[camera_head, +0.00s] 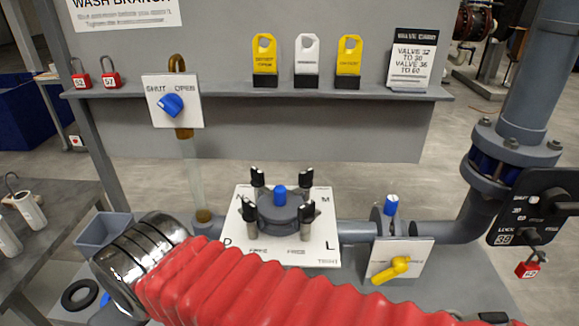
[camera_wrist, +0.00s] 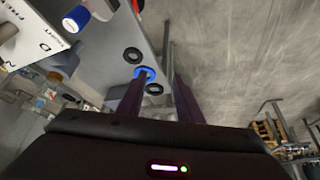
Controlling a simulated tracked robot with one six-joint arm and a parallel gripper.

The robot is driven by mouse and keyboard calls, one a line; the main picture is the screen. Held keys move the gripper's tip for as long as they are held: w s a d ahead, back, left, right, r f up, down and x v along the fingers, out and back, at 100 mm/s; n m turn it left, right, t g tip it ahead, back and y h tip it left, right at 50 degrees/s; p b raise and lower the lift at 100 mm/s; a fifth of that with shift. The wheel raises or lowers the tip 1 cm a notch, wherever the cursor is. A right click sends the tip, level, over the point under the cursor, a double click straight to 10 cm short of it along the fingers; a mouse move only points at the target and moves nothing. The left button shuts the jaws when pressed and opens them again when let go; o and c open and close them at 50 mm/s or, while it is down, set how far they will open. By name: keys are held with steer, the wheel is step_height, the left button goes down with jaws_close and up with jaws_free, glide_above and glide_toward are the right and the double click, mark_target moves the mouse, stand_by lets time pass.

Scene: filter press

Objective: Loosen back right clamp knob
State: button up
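A grey round filter housing (camera_head: 279,213) with a blue centre knob (camera_head: 280,194) sits on a white plate (camera_head: 322,250). Black-topped clamp knobs stand around it. The back right clamp knob (camera_head: 307,180) is upright beside the letter M. The front right knob (camera_head: 307,213), back left knob (camera_head: 258,178) and front left knob (camera_head: 248,211) also show. My gripper (camera_wrist: 160,82) is open and empty in the wrist view, its two fingers apart, pointing toward the bench edge and floor.
A yellow lever (camera_head: 391,271) and a blue-topped valve (camera_head: 391,205) stand right of the plate. A blue shut/open knob (camera_head: 171,105) hangs at upper left. A grey bin (camera_head: 103,232) is left. A blue ring (camera_wrist: 143,72) and black rings lie near my fingers in the wrist view.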

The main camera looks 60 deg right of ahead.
steer(key=shift+w, duration=0.1)
steer(key=w+d+r+m+g+h, duration=0.15)
steer(key=w+d+r+m, duration=0.3)
steer(key=d, duration=0.45)
step_height(320, 180, up, 10)
steer(key=m+g+h, duration=0.3)
steer(key=m+g, duration=0.3)
steer(key=m, duration=1.1)
glide_above(304, 171)
steer(key=w+a, duration=0.2)
steer(key=a, duration=0.3)
steer(key=shift+s+a+f+t, duration=0.2)
steer(key=shift+t, duration=0.05)
steer(key=shift+f, duration=0.1)
steer(key=x, duration=1.3)
steer(key=shift+s+f, duration=0.1)
steer(key=shift+f, duration=0.25)
